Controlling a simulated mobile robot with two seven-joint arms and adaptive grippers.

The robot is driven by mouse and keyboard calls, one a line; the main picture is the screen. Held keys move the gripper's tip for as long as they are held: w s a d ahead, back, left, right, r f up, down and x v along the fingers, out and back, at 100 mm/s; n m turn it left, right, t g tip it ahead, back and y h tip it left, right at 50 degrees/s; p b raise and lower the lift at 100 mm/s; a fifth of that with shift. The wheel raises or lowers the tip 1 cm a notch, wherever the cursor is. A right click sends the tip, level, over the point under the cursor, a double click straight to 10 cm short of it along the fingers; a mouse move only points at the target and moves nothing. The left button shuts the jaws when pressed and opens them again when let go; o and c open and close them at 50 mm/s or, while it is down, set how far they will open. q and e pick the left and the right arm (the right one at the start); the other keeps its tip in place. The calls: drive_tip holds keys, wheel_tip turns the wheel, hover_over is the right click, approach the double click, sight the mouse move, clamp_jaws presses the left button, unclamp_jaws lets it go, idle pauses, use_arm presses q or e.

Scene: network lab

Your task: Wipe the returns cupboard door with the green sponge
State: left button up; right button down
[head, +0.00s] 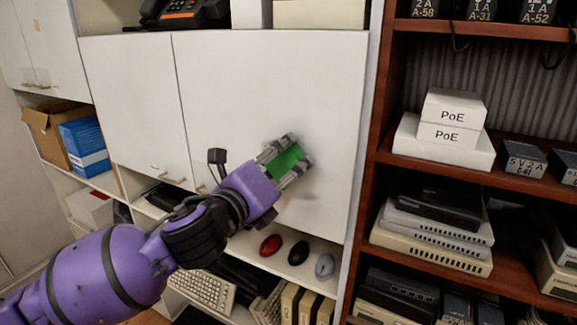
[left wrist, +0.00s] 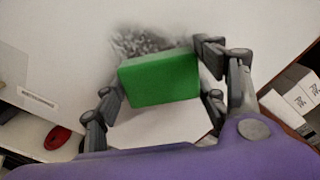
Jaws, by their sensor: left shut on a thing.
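The green sponge (head: 288,160) is held between the fingers of my left gripper (head: 285,160), in front of the white cupboard door (head: 240,85) on the right of the closed pair. In the left wrist view the sponge (left wrist: 160,80) is a green block between the two fingers. A dark grey smudge (left wrist: 145,42) shows on the white surface just beyond the sponge. The sponge is at or very close to the door; I cannot tell whether it touches. In the head view the arm and gripper cover part of the door. My right gripper is not in view.
Below the door an open shelf holds red, black and grey mice (head: 297,253), with a keyboard (head: 203,290) lower down. A brown rack (head: 385,150) with PoE boxes (head: 450,115) stands close on the right. A phone (head: 180,13) sits on top.

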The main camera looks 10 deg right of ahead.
sight(261, 139)
use_arm(q)
drive_tip(key=shift+w+a, duration=0.7)
drive_tip(key=shift+a, duration=0.25)
drive_tip(key=shift+w+a, duration=0.7)
drive_tip(key=shift+a, duration=0.25)
drive_tip(key=shift+w+a, duration=0.7)
drive_tip(key=shift+a, duration=0.25)
drive_tip(key=shift+r, duration=1.35)
drive_tip(key=shift+s+d, duration=1.1)
drive_tip(key=shift+d, duration=0.45)
drive_tip(key=shift+s+d, duration=1.15)
drive_tip(key=shift+d, duration=0.4)
drive_tip(key=shift+s+d, duration=1.1)
drive_tip(key=shift+d, duration=0.45)
drive_tip(key=shift+w+a, duration=1.1)
drive_tip(key=shift+a, duration=0.45)
drive_tip(key=shift+w+a, duration=1.15)
drive_tip(key=shift+a, duration=0.4)
drive_tip(key=shift+w+a, duration=1.1)
drive_tip(key=shift+a, duration=0.45)
drive_tip(key=shift+v, duration=2.95)
drive_tip(key=shift+v, duration=1.55)
